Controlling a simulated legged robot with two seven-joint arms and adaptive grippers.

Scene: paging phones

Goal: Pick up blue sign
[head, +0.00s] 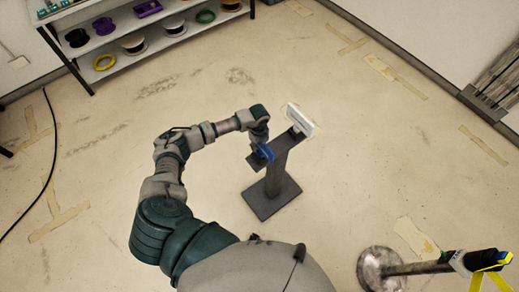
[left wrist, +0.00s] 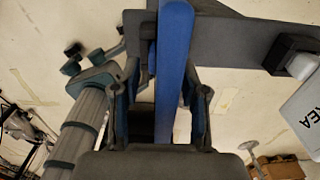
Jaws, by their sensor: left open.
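The blue sign (head: 266,152) sits at the left end of the dark grey stand's (head: 273,188) top bar. In the left wrist view the blue sign (left wrist: 174,70) shows edge-on as a tall blue strip running down between my fingers. My left gripper (head: 262,140) is at the sign, reaching it from above and behind in the head view. In the left wrist view my left gripper (left wrist: 162,95) is open, with one finger on each side of the sign. Whether either finger touches it cannot be told. My right gripper is not in view.
A white sign (head: 301,119) stands on the right end of the same bar, close to my left gripper. A shelf (head: 135,48) with spools is at the upper left. A round-based pole (head: 385,270) is at the lower right. The floor around the stand is clear.

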